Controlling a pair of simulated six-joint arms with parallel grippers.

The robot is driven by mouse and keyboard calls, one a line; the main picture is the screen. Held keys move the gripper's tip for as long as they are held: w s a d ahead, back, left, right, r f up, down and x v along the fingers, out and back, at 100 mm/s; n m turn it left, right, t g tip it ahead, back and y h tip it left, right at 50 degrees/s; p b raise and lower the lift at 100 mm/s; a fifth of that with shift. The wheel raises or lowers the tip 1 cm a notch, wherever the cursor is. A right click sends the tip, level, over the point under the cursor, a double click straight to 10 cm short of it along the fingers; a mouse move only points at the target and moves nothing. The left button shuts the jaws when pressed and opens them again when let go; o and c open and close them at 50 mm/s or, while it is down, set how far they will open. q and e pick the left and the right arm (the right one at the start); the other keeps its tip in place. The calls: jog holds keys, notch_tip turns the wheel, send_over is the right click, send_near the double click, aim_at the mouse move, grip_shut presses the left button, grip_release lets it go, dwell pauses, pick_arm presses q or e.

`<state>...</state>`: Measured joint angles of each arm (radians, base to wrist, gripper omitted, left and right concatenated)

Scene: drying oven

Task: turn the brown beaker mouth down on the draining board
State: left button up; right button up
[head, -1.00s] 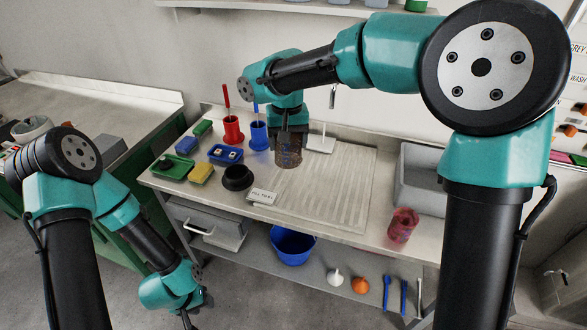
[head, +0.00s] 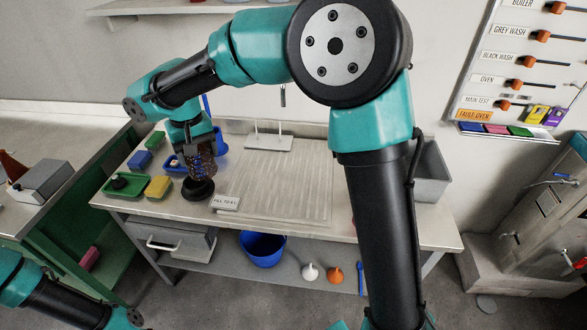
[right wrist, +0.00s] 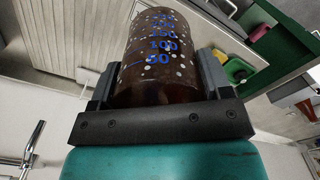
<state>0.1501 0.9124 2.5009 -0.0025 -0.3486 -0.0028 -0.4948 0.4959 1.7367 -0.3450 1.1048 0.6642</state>
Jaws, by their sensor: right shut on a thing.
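The brown beaker (head: 200,162) is in my right gripper (head: 197,150), which points down over the left part of the bench. The right wrist view shows the speckled brown beaker (right wrist: 155,70) between the two fingers, with its blue 50 mark nearest the palm and the higher marks farther away. In the head view it is just above the black round holder (head: 197,190); I cannot tell whether they touch. The grooved draining board (head: 285,190) lies to the right, with no beaker on its visible part. My left gripper is out of frame below.
Left of the beaker are a green tray (head: 122,186), a yellow sponge (head: 158,187) and a blue sponge (head: 140,160). A white label (head: 225,202) stands at the board's front left. My right arm hides part of the bench.

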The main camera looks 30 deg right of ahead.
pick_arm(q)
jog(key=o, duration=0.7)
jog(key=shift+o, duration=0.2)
pick_arm(e)
jog(key=d+f+n, duration=0.3)
jog(key=d+f, duration=0.2)
jog(key=d, duration=0.3)
jog(key=s+d+f+n, duration=0.1)
jog(key=d+f+n, duration=0.3)
jog(key=d, duration=0.5)
jog(key=d+f+n, duration=0.3)
jog(key=d+f, duration=0.4)
jog(key=d, duration=0.2)
jog(key=shift+s+d+f, duration=0.15)
jog(key=shift+d+f, duration=0.1)
jog(key=shift+f, duration=0.15)
